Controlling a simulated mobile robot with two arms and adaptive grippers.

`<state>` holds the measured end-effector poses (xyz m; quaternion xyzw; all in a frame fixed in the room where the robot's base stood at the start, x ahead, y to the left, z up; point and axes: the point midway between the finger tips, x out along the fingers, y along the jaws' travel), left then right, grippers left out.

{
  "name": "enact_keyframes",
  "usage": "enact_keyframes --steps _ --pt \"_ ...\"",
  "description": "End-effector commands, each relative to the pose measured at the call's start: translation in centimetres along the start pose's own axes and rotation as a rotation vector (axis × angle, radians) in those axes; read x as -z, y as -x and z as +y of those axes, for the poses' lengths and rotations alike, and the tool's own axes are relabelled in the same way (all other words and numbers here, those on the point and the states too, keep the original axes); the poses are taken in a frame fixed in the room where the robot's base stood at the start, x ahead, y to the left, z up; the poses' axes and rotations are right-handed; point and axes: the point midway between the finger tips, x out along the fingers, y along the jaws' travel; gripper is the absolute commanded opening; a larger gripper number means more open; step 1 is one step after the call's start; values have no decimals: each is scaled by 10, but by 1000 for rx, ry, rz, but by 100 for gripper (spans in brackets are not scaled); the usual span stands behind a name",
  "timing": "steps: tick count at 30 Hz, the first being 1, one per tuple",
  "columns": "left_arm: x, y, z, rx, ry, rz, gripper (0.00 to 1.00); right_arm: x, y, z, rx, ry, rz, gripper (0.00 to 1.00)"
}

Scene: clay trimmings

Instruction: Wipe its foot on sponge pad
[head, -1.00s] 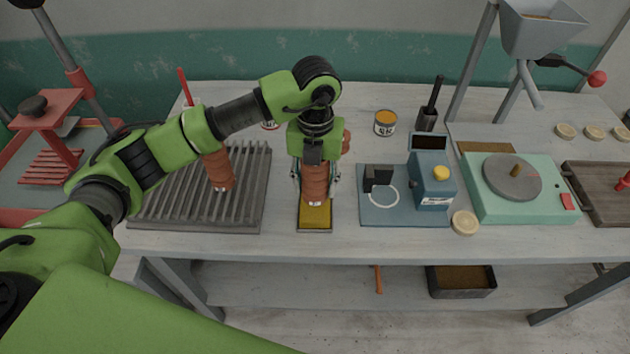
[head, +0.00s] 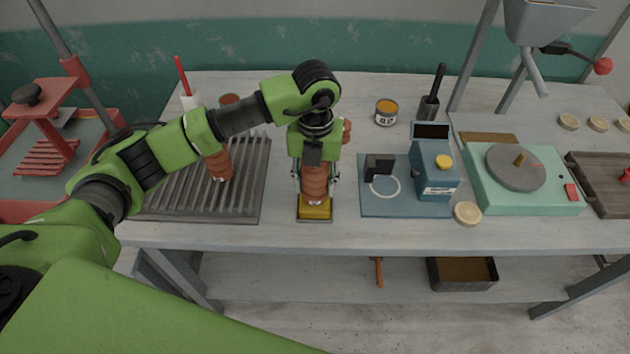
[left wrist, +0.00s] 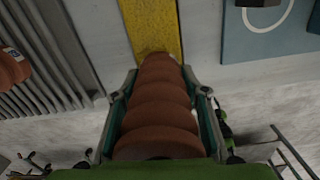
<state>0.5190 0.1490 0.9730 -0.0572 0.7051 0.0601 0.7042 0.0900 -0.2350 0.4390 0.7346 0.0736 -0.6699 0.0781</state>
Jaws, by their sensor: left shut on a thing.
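My left gripper (head: 315,180) is shut on a ribbed reddish-brown clay piece (head: 315,182), held upright with its pale foot downward. The piece also fills the middle of the left wrist view (left wrist: 158,110), between the fingers. Its foot is at the yellow sponge pad (head: 315,213), which lies in a narrow dark tray near the table's front. The pad also shows in the left wrist view (left wrist: 150,22), running away beyond the foot. I cannot tell how firmly the foot touches it. My right gripper is in neither view.
A grey ribbed rack (head: 245,200) with another brown piece (head: 219,165) stands left of the pad. A blue plate (head: 375,207) with a blue device (head: 435,175) is to the right, then a green turntable unit (head: 545,200). Bare table lies between pad and plate.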

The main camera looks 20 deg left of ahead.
Motion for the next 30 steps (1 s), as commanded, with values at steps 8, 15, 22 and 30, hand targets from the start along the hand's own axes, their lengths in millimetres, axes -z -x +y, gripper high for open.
enact_keyframes --steps 8,15,22,30 --pt "-1 1 0 1 0 -2 2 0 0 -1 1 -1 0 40" --pt "-1 -1 0 1 0 -2 2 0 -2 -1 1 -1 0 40" --pt "-1 -4 0 1 0 -2 2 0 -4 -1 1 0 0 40" --pt "-1 -7 0 1 0 -2 2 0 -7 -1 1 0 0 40"
